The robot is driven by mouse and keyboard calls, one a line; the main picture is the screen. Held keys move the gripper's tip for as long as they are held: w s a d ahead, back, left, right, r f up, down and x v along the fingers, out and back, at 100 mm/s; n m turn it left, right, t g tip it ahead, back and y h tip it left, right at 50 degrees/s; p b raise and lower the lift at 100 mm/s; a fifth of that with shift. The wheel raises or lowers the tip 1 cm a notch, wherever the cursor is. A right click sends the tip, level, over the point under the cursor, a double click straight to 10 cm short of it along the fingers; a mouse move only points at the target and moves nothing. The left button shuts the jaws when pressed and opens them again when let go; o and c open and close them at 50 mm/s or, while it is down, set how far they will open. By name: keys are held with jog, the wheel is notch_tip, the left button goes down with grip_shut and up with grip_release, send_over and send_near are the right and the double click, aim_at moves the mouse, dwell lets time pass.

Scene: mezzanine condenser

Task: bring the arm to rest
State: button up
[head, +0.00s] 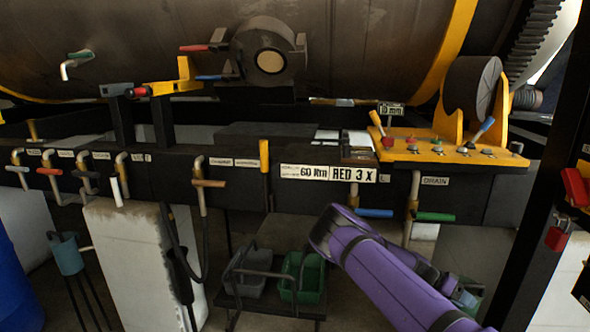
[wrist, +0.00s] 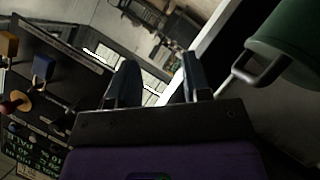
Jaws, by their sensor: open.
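My purple arm (head: 385,270) reaches across the lower right of the head view, bent below the front rail, with open space around the bend. My gripper (wrist: 157,82) shows in the wrist view as two dark fingers standing well apart. It is open, with nothing between the fingers. I cannot make out the fingers clearly in the head view.
A black rail with labels (head: 328,173) and several coloured handles crosses the head view. A yellow lever panel (head: 450,152) stands above my arm. Green (head: 301,277) and grey bins sit on a low shelf. A green handled object (wrist: 285,40) is right of the fingers.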

jog(key=s+a+r+n+t+y, duration=0.25)
jog(key=a+r, duration=0.35)
jog(key=r, duration=0.4)
jog(key=s+a+r+n+t+y, duration=0.15)
jog(key=a+r+y, duration=0.35)
jog(key=r, duration=0.5)
jog(key=s+a+r+n+t+y, duration=0.1)
jog(key=s+a+r+n+y, duration=0.15)
jog(key=a+r, duration=0.6)
jog(key=s+a+r+n+t, duration=0.3)
jog(key=s+r, duration=0.6)
jog(key=s, duration=0.3)
jog(key=s+a+r+n+t+y, duration=0.1)
jog(key=s+a+r+n+t, duration=0.3)
jog(key=s+r, duration=0.6)
jog(key=shift+s+a+n, duration=0.3)
jog(key=shift+s+n, duration=0.55)
jog(key=shift+s, duration=0.1)
